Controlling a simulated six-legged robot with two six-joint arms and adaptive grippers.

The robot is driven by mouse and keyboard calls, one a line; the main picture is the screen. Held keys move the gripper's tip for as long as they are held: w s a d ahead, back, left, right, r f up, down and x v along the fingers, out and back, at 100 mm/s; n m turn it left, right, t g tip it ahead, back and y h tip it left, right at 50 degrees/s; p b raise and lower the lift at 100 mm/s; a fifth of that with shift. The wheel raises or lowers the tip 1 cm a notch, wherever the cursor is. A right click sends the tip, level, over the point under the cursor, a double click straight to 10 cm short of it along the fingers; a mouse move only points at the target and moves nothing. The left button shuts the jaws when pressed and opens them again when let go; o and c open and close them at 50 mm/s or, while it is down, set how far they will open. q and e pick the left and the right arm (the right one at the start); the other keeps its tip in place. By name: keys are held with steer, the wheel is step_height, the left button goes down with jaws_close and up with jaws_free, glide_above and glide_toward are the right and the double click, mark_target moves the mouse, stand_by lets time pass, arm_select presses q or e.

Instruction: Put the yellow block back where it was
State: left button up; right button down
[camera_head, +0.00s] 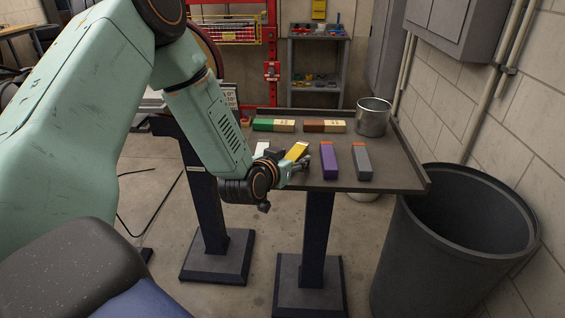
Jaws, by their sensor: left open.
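The yellow block (297,151) is at the front left part of the dark table (395,178), with a white part at one end. It looks slanted compared with the blocks beside it. My left gripper (289,164) is at the near end of the yellow block and is open. The gripper hides the block's lower end, and I cannot tell whether the fingers touch it. My right gripper is not in view.
A purple block (328,163) and a grey block (361,164) lie to the right. A green block (264,125) and a brown block (315,126) lie behind. A metal can (373,119) stands at the back right. A black bin (408,243) stands right of the table.

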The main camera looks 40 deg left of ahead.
arm_select(q)
steer(key=shift+p+v, duration=1.95)
steer(key=shift+v, duration=3.75)
steer(key=s+d+f+m+g+h, duration=0.1)
steer(key=s+d+f+g, duration=0.3)
steer(key=s+f, duration=0.25)
steer(key=s+d+f+m+g+h, duration=0.1)
steer(key=s+d+f+g+h, duration=0.15)
steer(key=s+d+f, duration=0.4)
steer(key=s+f+g, duration=0.4)
steer(key=s, duration=0.4)
steer(key=s+d+f+g+y, duration=0.1)
steer(key=s+f+g, duration=0.3)
steer(key=s, duration=0.3)
steer(key=shift+s+d+f+n, duration=0.2)
steer(key=shift+s+f+n, duration=0.1)
steer(key=shift+s+f, duration=0.15)
steer(key=shift+f+y, duration=0.1)
steer(key=shift+y, duration=0.15)
steer(key=shift+c, duration=0.3)
steer(key=shift+c, duration=1.4)
steer(key=shift+a, duration=0.1)
